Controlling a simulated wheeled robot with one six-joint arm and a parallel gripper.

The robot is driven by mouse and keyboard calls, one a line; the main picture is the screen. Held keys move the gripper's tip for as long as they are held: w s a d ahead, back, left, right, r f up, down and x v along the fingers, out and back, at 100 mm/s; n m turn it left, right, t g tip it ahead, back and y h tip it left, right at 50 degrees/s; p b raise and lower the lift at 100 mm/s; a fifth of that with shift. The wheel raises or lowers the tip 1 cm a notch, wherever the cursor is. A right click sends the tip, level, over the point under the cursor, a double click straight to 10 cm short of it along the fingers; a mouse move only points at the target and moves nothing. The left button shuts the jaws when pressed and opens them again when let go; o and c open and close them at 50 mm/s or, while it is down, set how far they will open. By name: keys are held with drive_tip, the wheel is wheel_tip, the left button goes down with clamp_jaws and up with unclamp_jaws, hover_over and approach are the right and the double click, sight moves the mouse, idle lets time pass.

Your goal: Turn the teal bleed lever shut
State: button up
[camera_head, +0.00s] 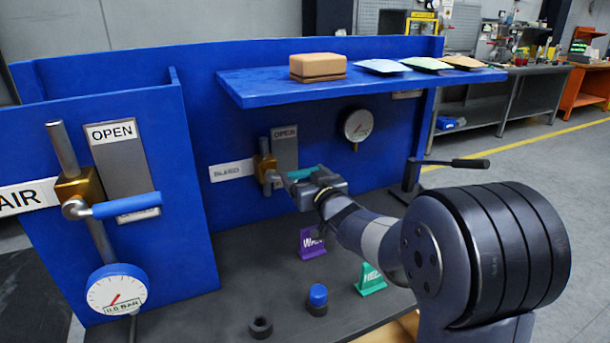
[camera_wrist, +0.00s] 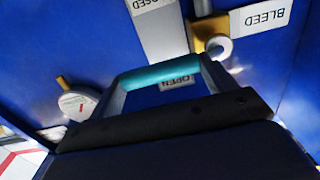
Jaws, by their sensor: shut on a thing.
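The teal bleed lever (camera_head: 298,173) points out to the right from its brass valve (camera_head: 265,169) on the blue panel, beside the BLEED label (camera_head: 231,170). My gripper (camera_head: 312,181) is shut on the lever and hides part of it in the head view. In the wrist view the teal grip (camera_wrist: 160,74) lies across between my fingers. A grey plate (camera_head: 285,148) behind the valve reads OPEN at its top. The wrist view also shows its other end (camera_wrist: 157,28), where part of the word CLOSED can be read.
A second valve with a blue lever (camera_head: 126,205) and an AIR label stands at the left. A blue shelf (camera_head: 350,83) overhangs the bleed valve, with a gauge (camera_head: 357,127) below it. Purple (camera_head: 312,243) and green (camera_head: 371,279) signs stand on the dark bench top.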

drive_tip(key=shift+f, duration=0.1)
drive_tip(key=o, duration=1.4)
drive_tip(key=shift+c, duration=0.2)
drive_tip(key=shift+s, duration=0.1)
drive_tip(key=v, duration=1)
drive_tip(key=shift+s+d, duration=0.15)
drive_tip(key=shift+s, duration=0.15)
drive_tip(key=x, duration=1.1)
drive_tip(key=shift+r+n, duration=0.55)
drive_tip(key=shift+n, duration=0.15)
